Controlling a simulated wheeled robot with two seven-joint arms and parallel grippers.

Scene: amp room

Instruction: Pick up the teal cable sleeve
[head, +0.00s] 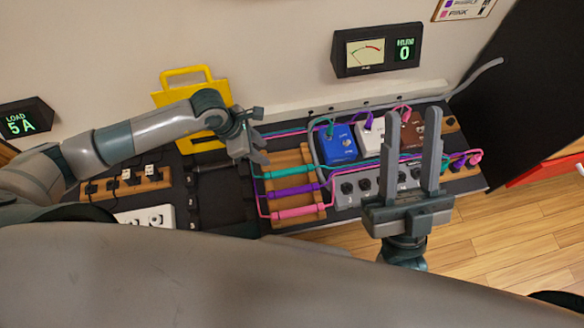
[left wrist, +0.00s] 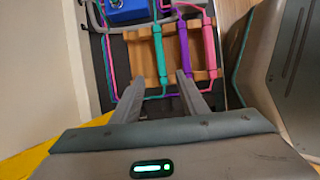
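The teal cable sleeve (head: 288,171) lies across a wooden rack (head: 306,154) on the dark board, above a purple sleeve and a pink sleeve. My right gripper (head: 412,113) is open, fingers pointing up the picture, in front of the pedals.
The purple sleeve (head: 294,190) and pink sleeve (head: 298,211) lie close by. A blue pedal (head: 338,145) and grey socket box (head: 347,198) stand to the right. A yellow stand (head: 187,77) is behind my left arm. Thin cables run beside the rack.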

